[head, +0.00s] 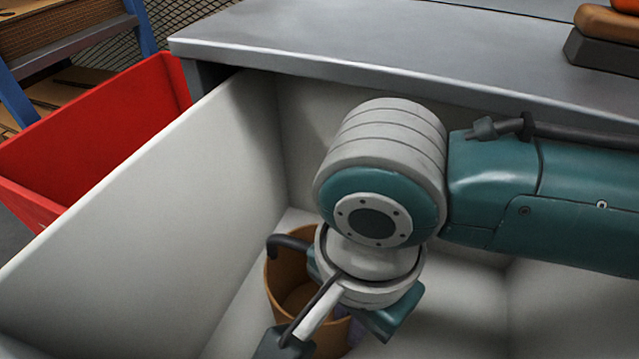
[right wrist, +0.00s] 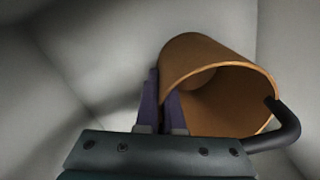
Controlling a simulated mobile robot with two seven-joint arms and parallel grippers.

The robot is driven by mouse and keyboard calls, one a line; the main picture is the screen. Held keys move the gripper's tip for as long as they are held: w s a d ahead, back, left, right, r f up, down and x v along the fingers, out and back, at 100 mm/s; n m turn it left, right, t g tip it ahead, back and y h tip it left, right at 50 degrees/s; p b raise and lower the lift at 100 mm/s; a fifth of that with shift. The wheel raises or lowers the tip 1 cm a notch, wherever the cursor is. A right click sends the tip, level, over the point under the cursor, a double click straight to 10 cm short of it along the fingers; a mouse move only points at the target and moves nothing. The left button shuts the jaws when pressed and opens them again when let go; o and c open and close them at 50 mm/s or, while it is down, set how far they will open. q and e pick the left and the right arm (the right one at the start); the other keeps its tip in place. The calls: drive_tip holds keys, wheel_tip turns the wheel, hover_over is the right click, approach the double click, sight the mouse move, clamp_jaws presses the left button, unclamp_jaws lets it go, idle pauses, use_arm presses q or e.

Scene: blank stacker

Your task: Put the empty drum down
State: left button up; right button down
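The empty drum (right wrist: 228,75) is an orange-brown open cylinder, tilted in the right wrist view with its open mouth toward the camera; the inside I can see is bare. In the head view the drum (head: 285,285) is low inside a pale deep bin, partly hidden by my right wrist. My right gripper (right wrist: 163,100) has its purple fingers close together at the drum's rim, one on each side of the wall, so it looks shut on it. Whether the drum touches the bin floor I cannot tell. My left gripper is not in view.
The pale bin's left wall (head: 150,200) stands close beside the drum. A grey tabletop (head: 380,45) runs behind the bin. A red container (head: 100,125) is outside to the left. Some bare bin floor (head: 465,310) shows right of the wrist.

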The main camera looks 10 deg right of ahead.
drive_tip(key=c, duration=1.5)
unclamp_jaws()
drive_tip(key=o, duration=0.5)
drive_tip(key=shift+c, duration=0.2)
wheel_tip(320, 180, up, 12)
drive_tip(key=p, duration=0.6)
drive_tip(key=shift+r, duration=0.1)
drive_tip(key=s+d+r+n+t, duration=0.1)
drive_tip(key=s+d+n+t, duration=0.2)
drive_tip(key=s+d+n, duration=0.5)
drive_tip(key=d+n, duration=0.3)
drive_tip(key=n, duration=0.2)
drive_tip(key=shift+s+r+n+t, duration=0.25)
drive_tip(key=shift+r+n+t, duration=0.05)
drive_tip(key=shift+r, duration=0.05)
